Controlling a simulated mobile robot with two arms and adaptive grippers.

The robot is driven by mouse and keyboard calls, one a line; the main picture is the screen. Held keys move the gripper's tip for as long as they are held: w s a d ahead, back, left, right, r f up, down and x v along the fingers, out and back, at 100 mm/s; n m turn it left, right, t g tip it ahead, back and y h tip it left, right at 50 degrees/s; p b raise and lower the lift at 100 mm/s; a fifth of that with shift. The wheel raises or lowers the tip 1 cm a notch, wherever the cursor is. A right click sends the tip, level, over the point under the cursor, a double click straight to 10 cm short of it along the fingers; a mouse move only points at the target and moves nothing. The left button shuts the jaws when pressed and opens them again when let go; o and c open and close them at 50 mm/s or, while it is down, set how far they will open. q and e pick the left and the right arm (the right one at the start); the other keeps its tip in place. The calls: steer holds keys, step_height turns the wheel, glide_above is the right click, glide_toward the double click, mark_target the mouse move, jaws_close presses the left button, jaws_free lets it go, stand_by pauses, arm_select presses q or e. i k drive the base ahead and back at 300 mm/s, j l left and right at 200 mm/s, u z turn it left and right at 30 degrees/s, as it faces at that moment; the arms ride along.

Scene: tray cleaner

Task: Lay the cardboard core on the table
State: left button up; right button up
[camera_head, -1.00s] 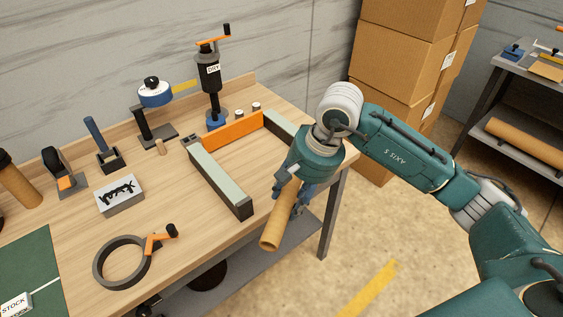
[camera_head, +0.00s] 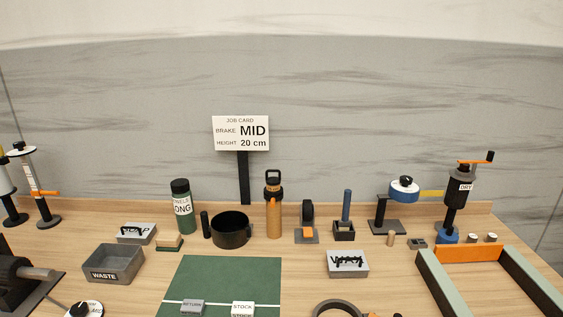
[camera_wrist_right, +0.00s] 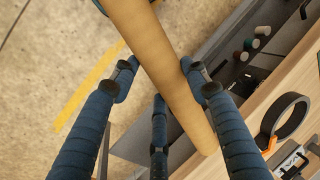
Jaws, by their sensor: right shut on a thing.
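The cardboard core (camera_wrist_right: 150,35) is a plain brown tube, seen in the right wrist view. It runs slantwise from the top edge to the lower middle. My right gripper (camera_wrist_right: 158,72) is shut on it, with blue fingers on both sides and a third finger below. The core's upper part shows against the floor, and its lower end overlaps the table's edge in the picture. The table (camera_head: 140,290) is light wood and fills the lower part of the head view. Neither gripper shows in the head view, and my left gripper is in no current view.
A green mat (camera_head: 225,280) lies at the front middle. A grey waste bin (camera_head: 113,263), a black cup (camera_head: 230,230) and several tools stand around it. An orange and grey frame (camera_head: 470,254) lies at the right. A black ring (camera_wrist_right: 285,118) lies near the table edge.

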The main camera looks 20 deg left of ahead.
mark_target(49, 245)
steer(key=k+j, duration=0.15)
steer(key=j, duration=0.45)
steer(key=k+j+u, duration=0.15)
steer(key=j, duration=0.45)
steer(key=k+j, duration=0.15)
steer(key=j, duration=0.45)
steer(key=k+j+u, duration=0.15)
steer(key=j, duration=1.1)
steer(key=k+u, duration=0.05)
steer(key=k, duration=0.05)
